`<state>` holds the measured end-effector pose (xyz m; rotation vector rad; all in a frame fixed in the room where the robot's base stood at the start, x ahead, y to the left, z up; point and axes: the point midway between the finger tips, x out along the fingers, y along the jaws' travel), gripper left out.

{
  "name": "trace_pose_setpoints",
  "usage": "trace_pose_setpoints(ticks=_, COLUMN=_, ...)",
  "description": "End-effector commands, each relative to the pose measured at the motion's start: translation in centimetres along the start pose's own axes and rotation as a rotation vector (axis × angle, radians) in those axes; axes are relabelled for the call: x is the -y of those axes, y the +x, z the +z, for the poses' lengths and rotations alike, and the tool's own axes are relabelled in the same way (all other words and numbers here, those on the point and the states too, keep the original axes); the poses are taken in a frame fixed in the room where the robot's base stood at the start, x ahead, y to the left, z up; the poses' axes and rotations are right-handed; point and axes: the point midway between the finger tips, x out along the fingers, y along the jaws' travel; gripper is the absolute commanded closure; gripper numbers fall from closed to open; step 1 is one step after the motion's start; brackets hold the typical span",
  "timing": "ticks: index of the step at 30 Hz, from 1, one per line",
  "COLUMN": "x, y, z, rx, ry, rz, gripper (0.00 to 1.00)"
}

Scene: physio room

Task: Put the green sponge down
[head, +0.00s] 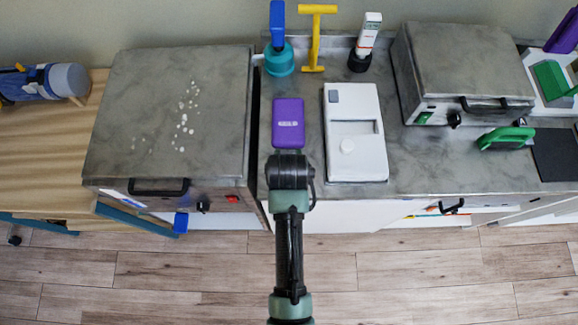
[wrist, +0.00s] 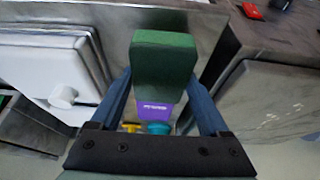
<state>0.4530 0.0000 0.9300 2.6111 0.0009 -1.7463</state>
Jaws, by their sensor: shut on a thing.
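The green sponge (wrist: 164,62) is a dark green block in the wrist view. My gripper (wrist: 163,82) is shut on it, with one blue finger on each side. In the head view my gripper (head: 289,168) is at the front part of the grey counter (head: 309,120), and the sponge is hidden there. I cannot tell whether the sponge touches anything below it.
A purple labelled thing (head: 289,122) is just beyond my gripper. A white device (head: 355,132) is close on the right, and a large grey-lidded unit (head: 170,110) on the left. A teal-based bottle (head: 279,58), yellow stand (head: 316,40) and white-topped item (head: 366,42) stand behind.

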Motion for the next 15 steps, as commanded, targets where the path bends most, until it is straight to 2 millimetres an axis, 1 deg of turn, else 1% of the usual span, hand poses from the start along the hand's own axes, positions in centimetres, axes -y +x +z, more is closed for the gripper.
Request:
trace_pose_setpoints(ticks=1, x=0.0, y=0.8, z=0.5, rx=0.006, ry=0.000, rz=0.000, gripper=0.73)
trace_pose_setpoints(ticks=3, x=0.0, y=1.8, z=0.8, rx=0.004, ry=0.000, rz=0.000, gripper=0.73)
trace_pose_setpoints(ticks=6, x=0.0, y=2.6, z=1.1, rx=0.002, ry=0.000, rz=0.000, gripper=0.73)
trace_pose_setpoints(ticks=15, x=0.0, y=2.9, z=1.2, rx=0.001, ry=0.001, rz=0.000, gripper=0.73)
